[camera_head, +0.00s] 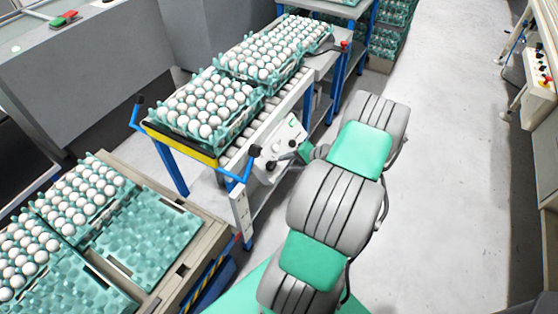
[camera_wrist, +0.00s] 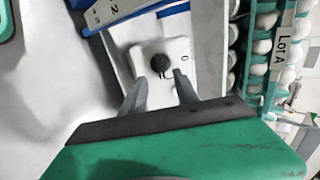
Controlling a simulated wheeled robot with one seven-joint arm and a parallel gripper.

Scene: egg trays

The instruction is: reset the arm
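My gripper (camera_head: 286,158) is at the white control panel (camera_head: 270,172) there. In the wrist view my gripper (camera_wrist: 160,80) has its two grey fingers apart, with nothing held between them. A round black knob (camera_wrist: 160,63) on a white plate shows just beyond the fingertips. I cannot tell whether the fingers touch it.
A roller conveyor (camera_head: 230,155) with a blue frame carries green trays full of white eggs. A pallet (camera_head: 190,265) at lower left holds egg-filled trays and emptier green ones. A "Lot A" label (camera_wrist: 287,38) hangs by stacked trays. The floor (camera_head: 450,160) to the right is clear.

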